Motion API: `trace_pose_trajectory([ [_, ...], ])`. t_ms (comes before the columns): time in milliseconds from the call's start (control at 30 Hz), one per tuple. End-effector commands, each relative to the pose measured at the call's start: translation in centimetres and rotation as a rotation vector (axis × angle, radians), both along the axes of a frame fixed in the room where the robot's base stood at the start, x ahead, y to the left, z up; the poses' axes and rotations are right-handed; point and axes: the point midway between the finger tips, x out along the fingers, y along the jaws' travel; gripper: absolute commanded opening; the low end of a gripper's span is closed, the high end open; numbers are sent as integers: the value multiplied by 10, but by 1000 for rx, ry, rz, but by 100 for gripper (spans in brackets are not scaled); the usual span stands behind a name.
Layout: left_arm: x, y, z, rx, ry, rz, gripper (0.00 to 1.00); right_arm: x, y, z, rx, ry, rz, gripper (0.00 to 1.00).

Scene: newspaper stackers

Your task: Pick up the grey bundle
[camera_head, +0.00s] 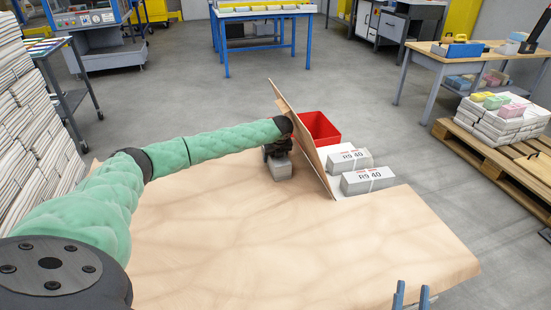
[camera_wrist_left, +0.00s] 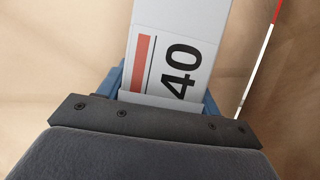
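The grey bundle (camera_head: 282,173) is at the far part of the tan tabletop, just left of an upright thin board. My left gripper (camera_head: 278,150) is over it from above, dark and partly hidden by its own wrist. In the left wrist view the bundle (camera_wrist_left: 172,50) shows a white label with a red stripe and "40". The blue fingers of my left gripper (camera_wrist_left: 162,90) lie close along both its sides, with no gap visible. I cannot tell whether the bundle is clear of the table. My right gripper (camera_head: 411,296) shows two blue fingertips apart and empty at the bottom edge.
The thin board (camera_head: 302,135) stands tilted on the table (camera_head: 300,245). Right of it are two bundles marked "R9 40", a nearer one (camera_head: 368,181) and a farther one (camera_head: 350,160), and a red bin (camera_head: 320,127). The front of the table is clear.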

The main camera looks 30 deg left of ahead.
Motion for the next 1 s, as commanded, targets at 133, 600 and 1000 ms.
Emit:
trace_pose_trajectory([
  [133, 0, 0, 0, 0, 0, 0, 34, 0, 0, -1, 0, 1, 0, 36],
  [600, 1, 0, 2, 0, -2, 1, 4, 0, 0, -1, -2, 9, 0, 36],
  [1000, 1, 0, 4, -1, -1, 1, 4, 10, 6, -58, -46, 192, 12, 36],
])
